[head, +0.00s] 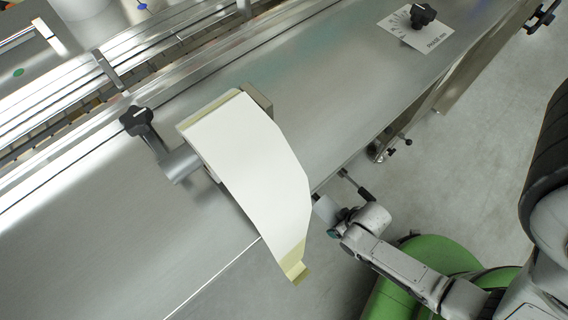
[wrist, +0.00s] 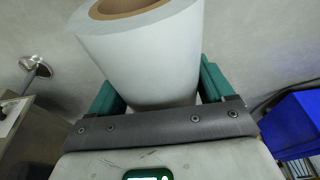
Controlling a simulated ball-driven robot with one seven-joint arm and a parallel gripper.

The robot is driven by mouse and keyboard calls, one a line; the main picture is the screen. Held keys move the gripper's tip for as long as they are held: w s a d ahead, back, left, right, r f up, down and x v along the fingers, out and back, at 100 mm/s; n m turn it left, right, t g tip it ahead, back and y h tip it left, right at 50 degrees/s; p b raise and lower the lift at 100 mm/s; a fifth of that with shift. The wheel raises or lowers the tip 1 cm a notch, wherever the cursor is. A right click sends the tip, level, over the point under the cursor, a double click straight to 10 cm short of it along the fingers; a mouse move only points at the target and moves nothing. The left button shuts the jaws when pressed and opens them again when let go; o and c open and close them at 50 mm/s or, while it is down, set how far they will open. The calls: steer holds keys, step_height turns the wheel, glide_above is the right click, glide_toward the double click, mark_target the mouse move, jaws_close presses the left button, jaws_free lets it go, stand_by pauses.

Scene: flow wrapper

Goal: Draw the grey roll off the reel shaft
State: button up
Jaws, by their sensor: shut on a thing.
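The grey roll (wrist: 145,60) fills the top middle of the wrist view, a pale cylinder with a brown cardboard core at its end. My gripper (wrist: 160,88) is shut on it, with one green finger on each side. The visible core mouth shows no shaft in it; its far end is hidden. In the head view my arm comes in from the lower right, and its end is largely hidden behind a hanging white film. I cannot make out the grey roll there. A grey cylinder (head: 183,164) with a black knob sits left of the film; I cannot tell whether it is the reel shaft.
The white film (head: 255,150), with a yellowish tail, hangs over the edge of the steel machine top (head: 330,95). Black-handled levers (head: 400,145) stick out along that edge. Grey floor lies to the right. A blue bin (wrist: 295,122) stands right in the wrist view.

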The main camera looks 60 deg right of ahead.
steer(key=shift+s+a+p, duration=0.2)
steer(key=shift+s+a, duration=0.1)
steer(key=shift+s, duration=0.85)
steer(key=shift+s+a+p, duration=0.25)
steer(key=shift+s+a, duration=0.1)
steer(key=shift+s, duration=0.75)
steer(key=shift+s+a+p, duration=0.2)
steer(key=shift+s+a, duration=0.1)
steer(key=shift+s, duration=0.95)
